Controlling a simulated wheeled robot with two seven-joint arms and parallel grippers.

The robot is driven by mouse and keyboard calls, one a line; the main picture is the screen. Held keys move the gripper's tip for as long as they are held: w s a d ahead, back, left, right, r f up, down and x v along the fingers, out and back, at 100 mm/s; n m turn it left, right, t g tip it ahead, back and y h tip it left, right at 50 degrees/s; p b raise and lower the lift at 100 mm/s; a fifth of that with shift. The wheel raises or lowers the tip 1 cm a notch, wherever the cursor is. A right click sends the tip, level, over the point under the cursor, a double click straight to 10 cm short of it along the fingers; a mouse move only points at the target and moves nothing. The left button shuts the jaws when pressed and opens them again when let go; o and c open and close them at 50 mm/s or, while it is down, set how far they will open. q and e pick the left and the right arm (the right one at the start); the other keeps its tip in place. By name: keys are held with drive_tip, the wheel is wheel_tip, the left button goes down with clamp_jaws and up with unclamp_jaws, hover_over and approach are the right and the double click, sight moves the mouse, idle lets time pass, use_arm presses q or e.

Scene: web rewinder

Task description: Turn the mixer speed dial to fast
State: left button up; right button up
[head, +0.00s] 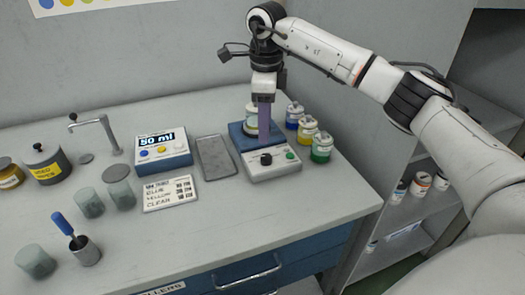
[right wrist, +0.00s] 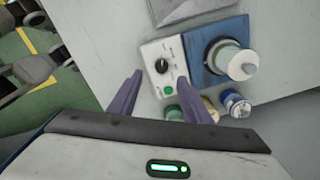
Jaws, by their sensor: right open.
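The mixer has a light grey control panel (head: 272,172) with a black speed dial (head: 266,159) and a green button (head: 290,155). Behind the panel is its blue base (head: 240,132), carrying a pale jar (head: 250,118). My right gripper (head: 264,138) points down over the mixer with purple fingers, empty. In the right wrist view the fingers (right wrist: 160,75) are spread apart, with the dial (right wrist: 162,66) and green button (right wrist: 168,90) seen between them. The fingers appear apart from the dial; its setting and labels are too small to read. My left gripper is not in view.
Blue, yellow and green jars (head: 321,148) stand close right of the mixer. Cups and a label card (head: 170,194) are farther left. The front table strip is clear.

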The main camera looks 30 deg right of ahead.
sight(266, 157)
drive_tip(key=f, duration=0.6)
drive_tip(key=d+f, duration=0.1)
drive_tip(key=f, duration=0.2)
drive_tip(key=shift+w+f, duration=0.2)
drive_tip(key=shift+f, duration=0.2)
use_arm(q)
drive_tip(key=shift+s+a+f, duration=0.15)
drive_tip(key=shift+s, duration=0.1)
use_arm(e)
drive_tip(key=c, duration=1)
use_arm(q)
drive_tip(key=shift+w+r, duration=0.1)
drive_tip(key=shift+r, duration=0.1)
use_arm(e)
drive_tip(key=shift+c, duration=0.2)
